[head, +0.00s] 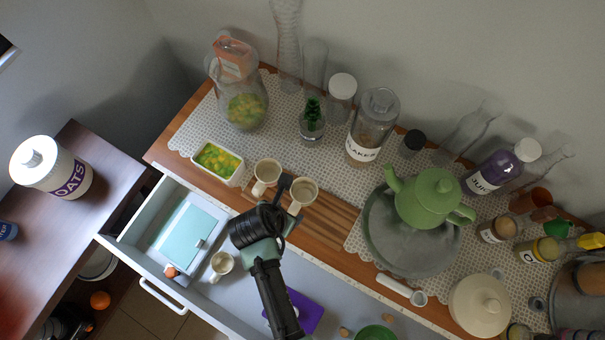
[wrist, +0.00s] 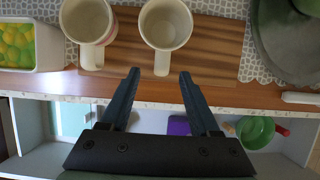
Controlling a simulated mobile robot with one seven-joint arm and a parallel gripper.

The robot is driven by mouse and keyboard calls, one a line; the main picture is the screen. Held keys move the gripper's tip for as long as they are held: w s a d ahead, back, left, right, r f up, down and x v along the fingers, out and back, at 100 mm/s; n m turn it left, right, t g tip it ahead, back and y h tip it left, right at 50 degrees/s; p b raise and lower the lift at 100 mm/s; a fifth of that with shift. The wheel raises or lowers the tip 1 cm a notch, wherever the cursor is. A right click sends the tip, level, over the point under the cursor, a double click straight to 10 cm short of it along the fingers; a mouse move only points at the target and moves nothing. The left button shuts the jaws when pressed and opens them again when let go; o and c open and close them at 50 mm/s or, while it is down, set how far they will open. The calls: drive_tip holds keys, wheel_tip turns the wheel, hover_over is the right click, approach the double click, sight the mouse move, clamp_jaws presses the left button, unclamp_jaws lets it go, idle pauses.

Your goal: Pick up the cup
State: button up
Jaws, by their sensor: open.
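Two cream cups stand side by side at the front of the surface. The left cup (head: 265,176) also shows in the wrist view (wrist: 88,24). The right cup (head: 304,192) stands on a striped wooden board (head: 335,215); in the wrist view (wrist: 165,24) its handle points towards me. A third cup (head: 221,264) is in the open drawer. My gripper (wrist: 160,73) is open and empty, its fingertips just short of the right cup's handle, which lines up with the gap between them. In the head view my arm hides part of the area before the cups.
A white dish of green and yellow food (head: 217,158) stands left of the cups. A green teapot (head: 430,198) sits on a round grey tray (head: 385,250) to the right. Glass jars line the back. The open drawer (head: 150,230) juts out below the front edge.

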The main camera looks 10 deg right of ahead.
sight(293, 209)
drive_tip(key=shift+d+x, duration=0.15)
drive_tip(key=shift+x, duration=1.05)
drive_tip(key=shift+d+x, duration=0.1)
drive_tip(key=shift+x, duration=1.1)
drive_tip(key=shift+w+r, duration=0.1)
drive_tip(key=shift+w, duration=0.05)
clamp_jaws()
